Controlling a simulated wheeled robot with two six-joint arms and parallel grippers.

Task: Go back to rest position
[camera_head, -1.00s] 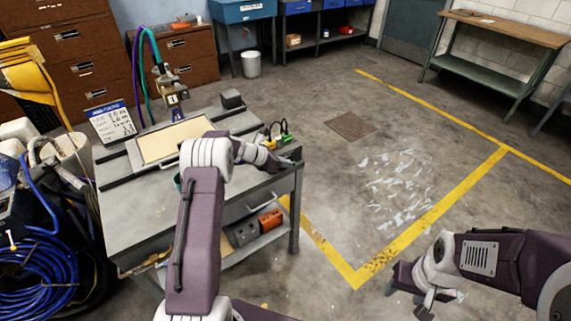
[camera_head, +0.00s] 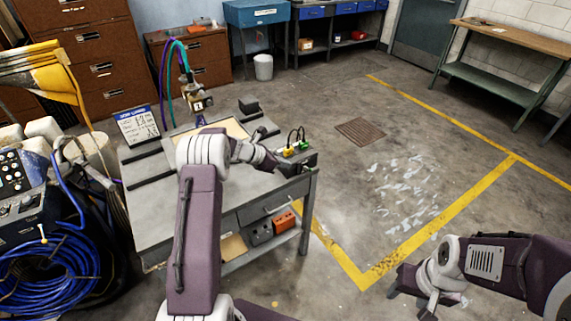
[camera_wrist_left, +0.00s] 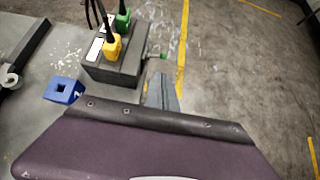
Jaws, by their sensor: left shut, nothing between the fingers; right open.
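My left arm reaches over the grey workbench (camera_head: 150,190). Its gripper (camera_head: 287,168) is near the bench's right edge, beside a dark box (camera_head: 292,154) with green and yellow plugs. In the left wrist view, the left gripper (camera_wrist_left: 163,92) shows as a narrow grey shape, shut and empty, close to that box (camera_wrist_left: 112,70). A blue block (camera_wrist_left: 64,90) with a square hole lies on the bench left of it. My right gripper (camera_head: 428,302) is open and empty at the lower right, over the floor.
A framed panel (camera_head: 238,130), a sign (camera_head: 138,126) and a fixture with coloured hoses (camera_head: 198,103) are on the bench. A blue hose coil (camera_head: 50,272) and machine stand left. An orange box (camera_head: 284,222) is on the lower shelf. Floor to the right is open, marked by yellow lines (camera_head: 440,225).

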